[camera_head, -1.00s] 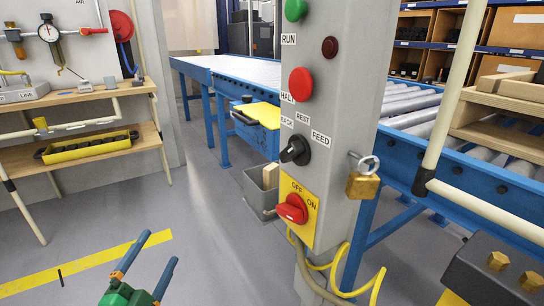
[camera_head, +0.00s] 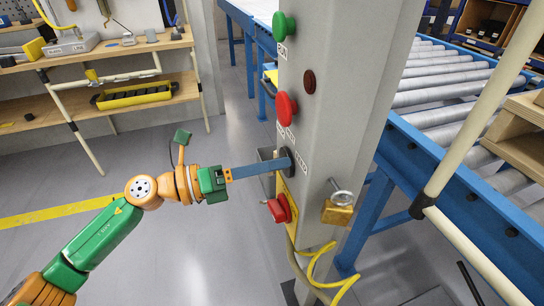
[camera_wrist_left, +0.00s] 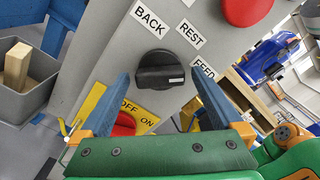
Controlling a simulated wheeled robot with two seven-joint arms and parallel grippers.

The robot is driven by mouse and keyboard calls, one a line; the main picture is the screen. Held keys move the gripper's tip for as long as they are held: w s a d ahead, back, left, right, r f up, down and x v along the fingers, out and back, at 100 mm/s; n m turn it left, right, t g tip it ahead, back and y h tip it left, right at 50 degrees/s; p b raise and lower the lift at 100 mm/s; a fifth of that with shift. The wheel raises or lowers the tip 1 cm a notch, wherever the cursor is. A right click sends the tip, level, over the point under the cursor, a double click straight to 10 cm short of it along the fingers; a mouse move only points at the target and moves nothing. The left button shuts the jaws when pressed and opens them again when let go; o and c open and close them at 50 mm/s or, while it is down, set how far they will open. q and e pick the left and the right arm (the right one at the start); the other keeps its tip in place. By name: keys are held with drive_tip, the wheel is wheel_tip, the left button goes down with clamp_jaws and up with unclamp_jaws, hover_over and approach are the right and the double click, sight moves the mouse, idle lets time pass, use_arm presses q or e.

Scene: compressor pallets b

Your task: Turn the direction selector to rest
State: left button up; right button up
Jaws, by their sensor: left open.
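The direction selector is a black knob (camera_wrist_left: 158,70) on the grey post, with BACK, REST and FEED labels around it in the left wrist view. A white mark on the knob sits at its right end, on the side of the FEED label (camera_wrist_left: 203,69). My left gripper (camera_head: 286,164) reaches the post from the left in the head view and partly hides the knob. In the left wrist view its open blue fingers (camera_wrist_left: 158,82) stand on either side of the knob; contact is not clear. My right gripper is not seen.
Below the selector is a red OFF/ON switch (camera_head: 279,208) on a yellow plate. Red (camera_head: 286,108) and green (camera_head: 284,26) buttons sit above. A brass padlock (camera_head: 337,212) hangs to the right, and a yellow cable (camera_head: 318,268) loops below.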

use_arm(q)
drive_tip(key=shift+d, duration=0.1)
drive_tip(key=c, duration=1.3)
drive_tip(key=shift+r+n+p, duration=0.1)
drive_tip(key=shift+n+p, duration=3.8)
drive_tip(key=shift+n, duration=0.4)
